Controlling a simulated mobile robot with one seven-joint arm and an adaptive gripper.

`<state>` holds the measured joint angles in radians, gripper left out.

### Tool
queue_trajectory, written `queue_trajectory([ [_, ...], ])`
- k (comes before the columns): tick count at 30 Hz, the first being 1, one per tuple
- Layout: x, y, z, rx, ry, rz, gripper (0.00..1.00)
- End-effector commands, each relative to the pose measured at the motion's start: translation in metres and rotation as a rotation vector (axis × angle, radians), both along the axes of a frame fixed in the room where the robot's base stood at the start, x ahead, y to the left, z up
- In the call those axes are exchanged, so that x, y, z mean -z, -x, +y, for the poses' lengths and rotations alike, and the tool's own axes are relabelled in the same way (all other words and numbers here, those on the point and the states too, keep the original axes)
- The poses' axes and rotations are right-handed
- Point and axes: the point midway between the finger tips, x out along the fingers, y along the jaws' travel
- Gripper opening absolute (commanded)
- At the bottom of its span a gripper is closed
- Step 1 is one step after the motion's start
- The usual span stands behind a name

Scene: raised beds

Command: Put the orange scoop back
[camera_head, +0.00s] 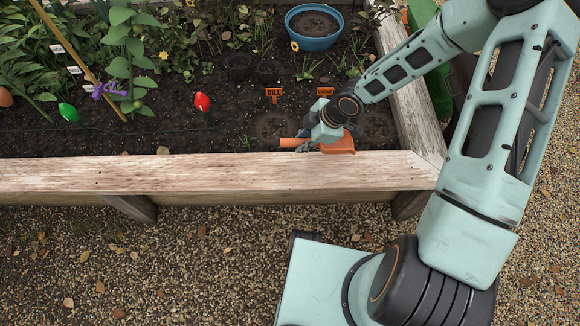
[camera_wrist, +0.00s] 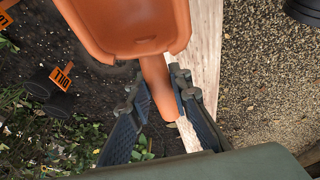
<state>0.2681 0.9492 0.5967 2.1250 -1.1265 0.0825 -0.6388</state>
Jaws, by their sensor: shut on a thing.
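The orange scoop (camera_head: 338,146) is in my gripper (camera_head: 308,143), just above the inner edge of the bed's front board. Its handle (camera_head: 292,143) points left and its bowl points right. In the wrist view, the scoop's bowl (camera_wrist: 125,22) fills the top and its handle (camera_wrist: 158,88) runs down between the two dark fingers of my gripper (camera_wrist: 160,92). My gripper is shut on the handle. Whether the scoop touches the board or soil below cannot be told.
The wooden front board (camera_head: 200,172) runs across the bed. Orange signs, one reading DILL (camera_head: 273,93), stand in the soil behind the scoop. A blue pot (camera_head: 314,27), small black pots (camera_head: 238,66), a red bulb-shaped object (camera_head: 202,102) and a purple flower (camera_head: 107,92) are farther back or left.

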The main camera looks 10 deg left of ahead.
Motion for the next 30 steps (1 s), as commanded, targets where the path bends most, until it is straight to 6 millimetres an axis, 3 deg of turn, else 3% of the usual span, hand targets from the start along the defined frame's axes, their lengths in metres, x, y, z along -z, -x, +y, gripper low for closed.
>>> queue_trajectory([
  [1,0.015,0.005,0.004,-0.005,0.004,0.0,0.0],
  [9,0.046,0.022,0.024,-0.003,0.001,-0.001,0.0],
  [20,0.059,0.032,0.034,0.0,0.001,0.001,0.0],
  [27,0.088,0.032,0.034,0.001,0.001,0.0,0.0],
  [30,0.089,0.031,0.034,0.002,0.0,0.0,0.0],
])
